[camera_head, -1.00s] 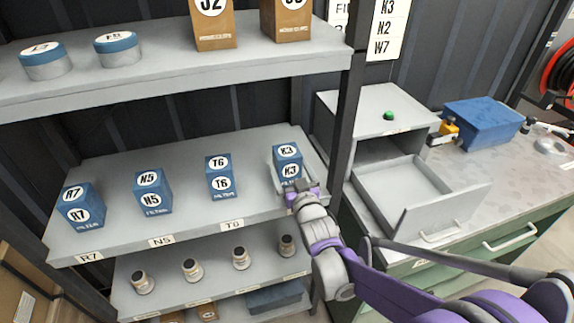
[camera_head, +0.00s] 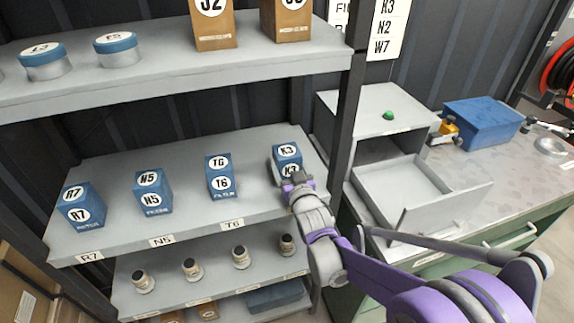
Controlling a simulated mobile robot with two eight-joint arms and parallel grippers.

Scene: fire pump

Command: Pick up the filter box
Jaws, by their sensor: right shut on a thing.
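The blue filter box labelled K3 (camera_head: 287,155) stands at the right end of the middle shelf (camera_head: 120,170). My right gripper (camera_head: 290,178) is at its front and shut on it, covering its lower part. The box looks upright; whether its base touches the shelf is hidden behind the gripper. Blue filter boxes T6 (camera_head: 220,177), N5 (camera_head: 152,192) and R7 (camera_head: 82,207) stand in a row to its left, apart from it. My left gripper is not in view.
A dark shelf post (camera_head: 346,130) stands just right of the K3 box. The upper shelf (camera_head: 180,70) is above it. A grey cabinet with an open drawer (camera_head: 400,190) sits on the workbench at right. A blue toolbox (camera_head: 482,122) is behind it.

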